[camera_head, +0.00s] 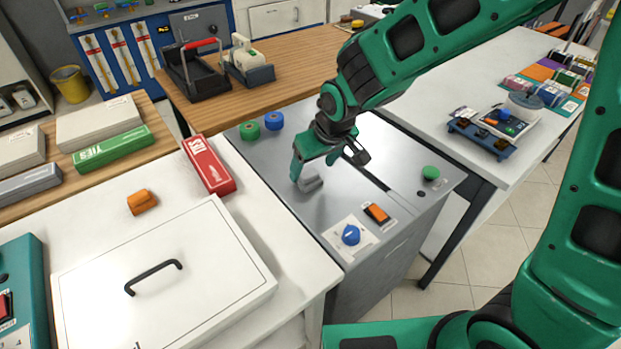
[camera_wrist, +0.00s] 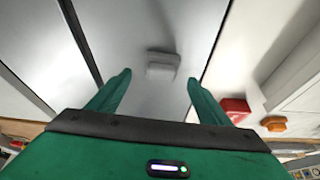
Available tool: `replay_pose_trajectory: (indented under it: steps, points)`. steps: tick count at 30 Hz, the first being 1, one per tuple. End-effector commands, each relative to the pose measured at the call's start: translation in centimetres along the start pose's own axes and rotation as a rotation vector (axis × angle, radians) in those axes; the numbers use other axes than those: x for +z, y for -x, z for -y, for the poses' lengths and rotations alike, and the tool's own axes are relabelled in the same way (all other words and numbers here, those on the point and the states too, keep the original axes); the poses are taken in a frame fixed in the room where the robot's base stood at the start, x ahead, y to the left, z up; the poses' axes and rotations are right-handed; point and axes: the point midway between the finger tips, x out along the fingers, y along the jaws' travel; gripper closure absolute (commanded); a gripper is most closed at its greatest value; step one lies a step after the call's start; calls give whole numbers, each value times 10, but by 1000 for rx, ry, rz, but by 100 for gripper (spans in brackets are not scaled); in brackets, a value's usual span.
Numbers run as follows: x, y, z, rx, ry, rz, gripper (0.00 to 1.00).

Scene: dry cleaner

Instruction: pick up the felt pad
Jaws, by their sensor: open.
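The felt pad (camera_head: 311,183) looks like a small light-grey block on the grey metal top of the machine cabinet (camera_head: 345,195), partly behind a finger of my gripper. My gripper (camera_head: 327,168) is open and points down close to the pad. In the wrist view the pad (camera_wrist: 162,66) lies between the lines of the two open fingers (camera_wrist: 158,78), slightly beyond their tips. Nothing is held. I cannot tell exactly how high the fingertips are above the metal top.
A blue knob (camera_head: 351,235), an orange switch (camera_head: 377,213) and a green button (camera_head: 430,173) are on the cabinet top. Green (camera_head: 250,131) and blue (camera_head: 274,121) round pieces stand at its back left. A red box (camera_head: 209,165) and an orange block (camera_head: 142,202) lie on the left counter.

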Motion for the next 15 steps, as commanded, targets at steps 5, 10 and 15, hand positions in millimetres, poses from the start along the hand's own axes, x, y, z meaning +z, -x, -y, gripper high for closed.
replay_pose_trajectory:
  steps: [5, 10, 15]
  points:
    - [-2, -23, 1, -1, 1, 4, 28]
    - [-2, -41, 1, 0, 0, 2, 28]
    - [-2, -48, 0, 0, 0, 1, 28]
